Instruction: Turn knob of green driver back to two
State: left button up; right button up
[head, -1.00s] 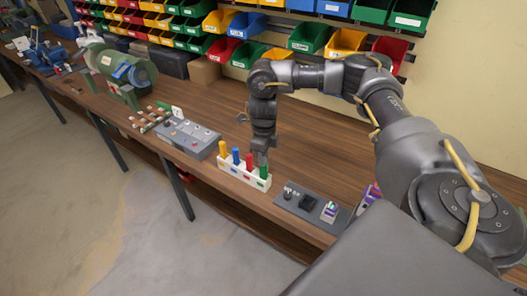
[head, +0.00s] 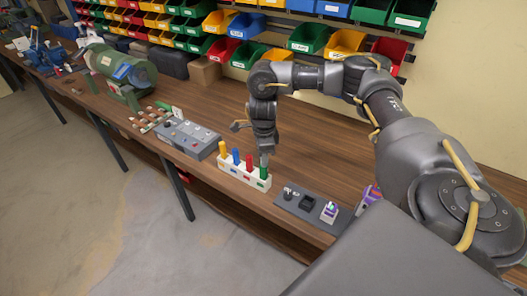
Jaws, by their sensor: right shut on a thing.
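The green driver (head: 264,172) stands upright at the right end of a white holder (head: 232,173) near the bench's front edge. Yellow (head: 223,149), blue (head: 236,157) and red (head: 249,163) drivers stand in the same holder to its left. My right gripper (head: 264,155) points down over the green driver and is shut on its top. The fingers cover the knob, and any number on it is too small to read. My left gripper is not in view.
A grey panel (head: 296,205) with small parts lies to the right of the holder. A grey box with knobs (head: 190,138) stands to the left. Coloured bins (head: 307,38) hang behind. Bare bench (head: 205,100) lies behind the holder.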

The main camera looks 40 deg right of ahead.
jog(key=n, duration=0.5)
jog(key=shift+n, duration=0.3)
jog(key=n, duration=0.5)
jog(key=shift+n, duration=0.4)
jog(key=o, duration=1.3)
jog(key=shift+r, duration=0.15)
notch_tip(320, 180, up, 7)
jog(key=p, duration=0.6)
